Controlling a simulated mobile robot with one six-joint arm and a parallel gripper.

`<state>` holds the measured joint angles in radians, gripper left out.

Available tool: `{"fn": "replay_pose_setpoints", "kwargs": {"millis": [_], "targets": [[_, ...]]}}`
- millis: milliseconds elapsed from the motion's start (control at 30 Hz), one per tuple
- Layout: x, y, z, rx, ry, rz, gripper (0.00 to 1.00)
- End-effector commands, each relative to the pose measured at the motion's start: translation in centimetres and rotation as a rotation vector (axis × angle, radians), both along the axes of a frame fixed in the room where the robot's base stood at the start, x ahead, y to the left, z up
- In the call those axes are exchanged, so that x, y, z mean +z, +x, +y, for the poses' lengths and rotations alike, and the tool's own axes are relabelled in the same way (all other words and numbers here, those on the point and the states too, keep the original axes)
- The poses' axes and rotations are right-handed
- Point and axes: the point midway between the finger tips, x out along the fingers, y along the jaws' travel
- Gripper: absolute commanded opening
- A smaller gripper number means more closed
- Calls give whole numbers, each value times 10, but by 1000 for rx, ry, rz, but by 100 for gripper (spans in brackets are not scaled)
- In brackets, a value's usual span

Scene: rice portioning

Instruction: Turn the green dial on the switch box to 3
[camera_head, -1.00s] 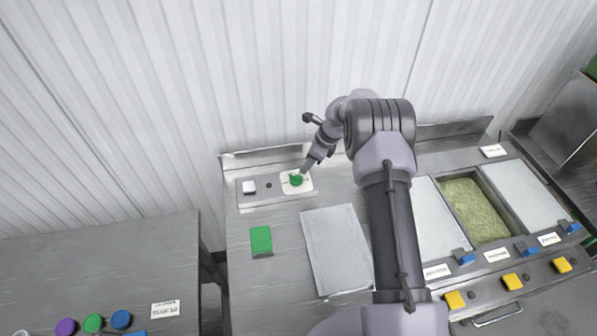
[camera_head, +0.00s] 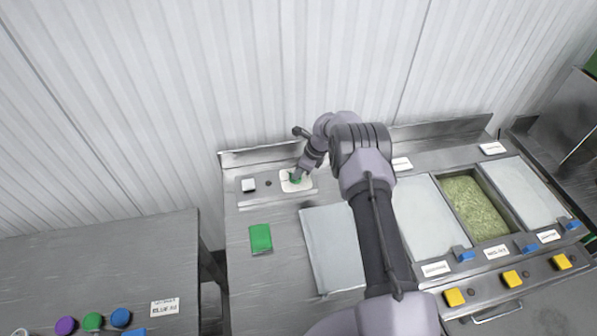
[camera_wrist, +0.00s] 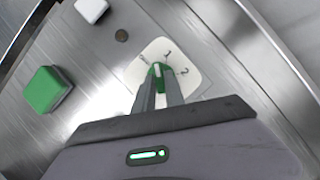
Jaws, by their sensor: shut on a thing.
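The green dial (camera_wrist: 157,72) sits on a white dial plate (camera_wrist: 192,62) of the switch box, at the back left of the counter. The plate (camera_head: 306,184) also shows in the head view. In the wrist view the marks 1 and 2 are readable on the plate, and another mark at its left is too small to read. The dial's white pointer line points up, a little left of the 1. No 3 shows, and the near part of the plate is hidden. My gripper (camera_wrist: 158,90) is shut on the dial, with one finger on each side.
A white square button (camera_head: 248,185) and a small dark knob (camera_head: 268,183) lie left of the dial. A rice bin (camera_head: 475,208) is at the right. A side table (camera_head: 110,255) stands at the left.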

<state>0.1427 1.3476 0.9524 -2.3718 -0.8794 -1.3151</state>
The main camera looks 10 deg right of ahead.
Motion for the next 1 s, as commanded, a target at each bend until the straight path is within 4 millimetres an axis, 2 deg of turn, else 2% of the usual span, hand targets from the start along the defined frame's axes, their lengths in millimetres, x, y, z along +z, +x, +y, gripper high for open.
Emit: {"fn": "replay_pose_setpoints", "kwargs": {"millis": [367, 1000], "targets": [[1, -1, 0, -72, 0, 1, 0], [4, -4, 5, -584, 0, 0, 0]]}}
